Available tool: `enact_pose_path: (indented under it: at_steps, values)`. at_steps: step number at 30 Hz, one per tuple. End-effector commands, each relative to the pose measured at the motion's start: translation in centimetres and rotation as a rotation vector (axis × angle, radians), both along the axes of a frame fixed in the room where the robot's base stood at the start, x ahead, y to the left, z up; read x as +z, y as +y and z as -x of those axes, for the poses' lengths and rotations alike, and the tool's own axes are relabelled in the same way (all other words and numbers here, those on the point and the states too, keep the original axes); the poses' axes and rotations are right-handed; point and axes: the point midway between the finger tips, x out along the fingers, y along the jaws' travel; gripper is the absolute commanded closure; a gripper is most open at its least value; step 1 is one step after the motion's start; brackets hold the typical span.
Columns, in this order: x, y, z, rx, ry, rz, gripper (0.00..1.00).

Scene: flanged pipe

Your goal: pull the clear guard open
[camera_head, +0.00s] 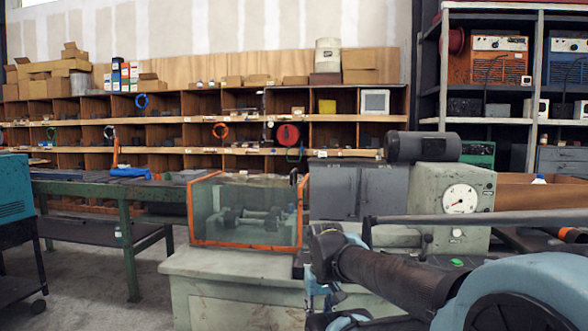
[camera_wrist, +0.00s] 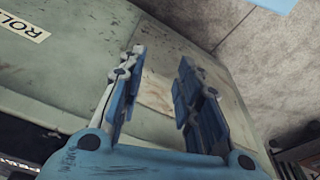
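The clear guard (camera_head: 215,215) is a see-through box with orange edges, on the left part of the pale green machine. It stands over the machine's bed, and dark metal parts show through it. A small dark piece stands near its upper right corner. My gripper (camera_wrist: 160,65) is open in the wrist view, with its two blue fingers apart and nothing between them. In the head view my gripper (camera_head: 318,290) is low, to the right of the guard and apart from it, partly hidden by my arm. The guard is not recognisable in the wrist view.
The machine's grey-green housing (camera_head: 455,190) with a round dial (camera_head: 459,199) stands right of the guard. A green workbench (camera_head: 125,190) is at the left. Wooden shelves (camera_head: 200,105) fill the back. Floor is free at the lower left.

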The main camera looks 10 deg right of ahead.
Motion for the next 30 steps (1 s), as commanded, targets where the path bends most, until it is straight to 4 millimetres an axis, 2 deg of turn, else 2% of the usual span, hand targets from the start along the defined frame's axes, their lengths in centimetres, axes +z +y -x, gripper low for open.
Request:
enact_pose_path:
  at_steps: [2, 4, 8, 11, 21, 30]
  values:
    - [0.0, 0.0, 0.0, 0.000, 0.000, 0.000, 0.69]
    - [0.9, 0.0, 0.6, -0.002, -0.010, -0.002, 0.69]
    - [3.4, 0.1, -0.8, -0.012, -0.006, -0.008, 0.69]
    - [7.1, 0.0, -3.0, -0.025, 0.001, -0.020, 0.69]
    - [21.6, 0.0, -12.5, -0.092, 0.034, -0.065, 0.69]
    - [32.6, -0.5, -20.9, -0.150, 0.063, -0.106, 0.69]
